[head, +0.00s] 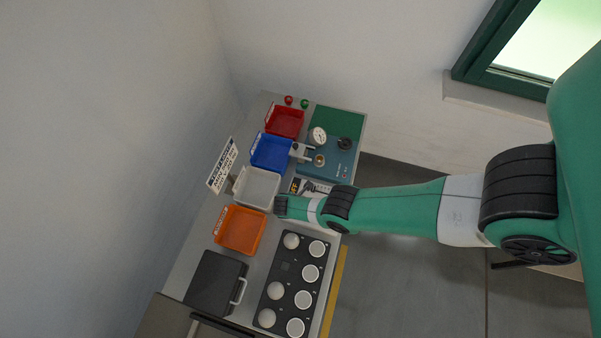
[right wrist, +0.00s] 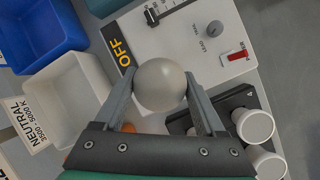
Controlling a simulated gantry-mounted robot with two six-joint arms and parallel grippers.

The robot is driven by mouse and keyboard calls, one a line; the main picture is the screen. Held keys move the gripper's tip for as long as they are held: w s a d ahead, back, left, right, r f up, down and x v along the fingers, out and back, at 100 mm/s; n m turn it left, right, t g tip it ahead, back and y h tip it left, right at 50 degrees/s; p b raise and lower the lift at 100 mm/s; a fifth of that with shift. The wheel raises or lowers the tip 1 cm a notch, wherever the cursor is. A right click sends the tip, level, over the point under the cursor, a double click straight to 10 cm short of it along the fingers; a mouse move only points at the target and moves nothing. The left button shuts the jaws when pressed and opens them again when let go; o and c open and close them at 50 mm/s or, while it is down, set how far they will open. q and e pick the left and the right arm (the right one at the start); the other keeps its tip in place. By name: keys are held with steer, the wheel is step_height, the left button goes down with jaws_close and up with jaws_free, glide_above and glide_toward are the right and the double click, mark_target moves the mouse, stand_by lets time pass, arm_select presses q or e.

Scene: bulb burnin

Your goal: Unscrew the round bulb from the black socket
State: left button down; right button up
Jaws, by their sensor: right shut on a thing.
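My right gripper (right wrist: 160,88) is shut on a round whitish bulb (right wrist: 160,85), one finger on each side of it. The bulb's base is hidden beneath its globe, and I cannot tell whether anything is under it. In the head view my right arm reaches in from the right; its fingers and the bulb are hidden there. A black socket board (head: 281,254) carries round bulbs in its left column and flat-topped white bulbs in its right column. One dark position in the left column shows no bulb. A corner of the board is in the right wrist view (right wrist: 210,110). My left gripper is not in view.
Red (head: 285,136), blue (head: 287,168), white (head: 277,176) and orange (head: 217,239) trays line the bench's left side. A control panel (right wrist: 190,40) with an OFF sign lies beyond the gripper. A teal panel (head: 325,168) and black case (head: 207,278) are also on the bench.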

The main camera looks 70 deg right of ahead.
steer(key=n+t+p, duration=0.1)
steer(key=n, duration=0.1)
steer(key=n+t+p, duration=0.1)
steer(key=n, duration=0.2)
steer(key=n+t+p, duration=0.1)
steer(key=n, duration=0.1)
steer(key=shift+s+r+p, duration=0.2)
steer(key=shift+r+p, duration=0.15)
steer(key=shift+p, duration=0.05)
steer(key=shift+n+t+y+p, duration=0.3)
steer(key=shift+n+t, duration=0.1)
steer(key=shift+n, duration=0.8)
steer(key=n, duration=0.1)
steer(key=n+t+y, duration=0.1)
steer(key=n, duration=0.1)
steer(key=shift+w+f, duration=0.1)
steer(key=shift+f, duration=0.25)
steer(key=shift+n+t+y, duration=0.3)
steer(key=shift+n, duration=0.7)
steer(key=o, duration=1.2)
steer(key=shift+w, duration=0.1)
